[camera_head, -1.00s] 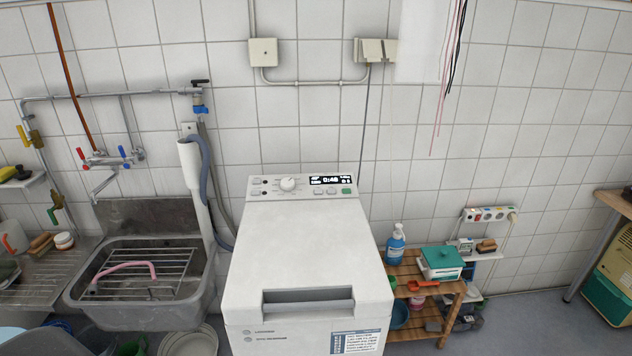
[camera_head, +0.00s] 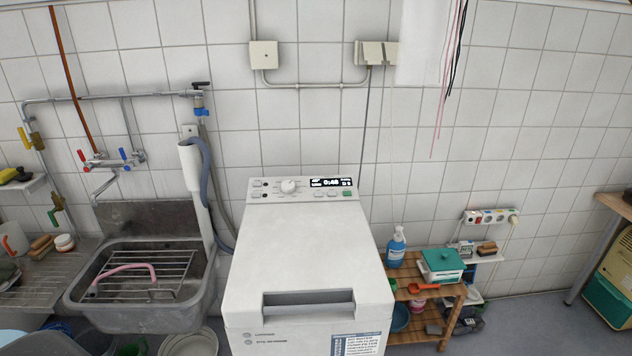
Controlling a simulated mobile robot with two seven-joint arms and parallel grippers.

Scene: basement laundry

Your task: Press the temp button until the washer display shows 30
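The white top-loading washer (camera_head: 300,250) stands in the middle against the tiled wall. Its control panel (camera_head: 262,197) runs along the back edge, with a round dial (camera_head: 288,186) left of centre. The small dark display (camera_head: 331,183) shows what looks like 0:48 in large digits; the smaller text beside it is too small to read. Two small grey buttons (camera_head: 325,194) sit under the display, and a green button (camera_head: 347,194) is at the right end. More small buttons are at the panel's left end. Button labels cannot be read. Neither gripper is in view.
A low wooden shelf (camera_head: 428,268) with a blue bottle (camera_head: 396,246) and a green-lidded box (camera_head: 442,262) stands close on the right. The washer's lid is clear.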

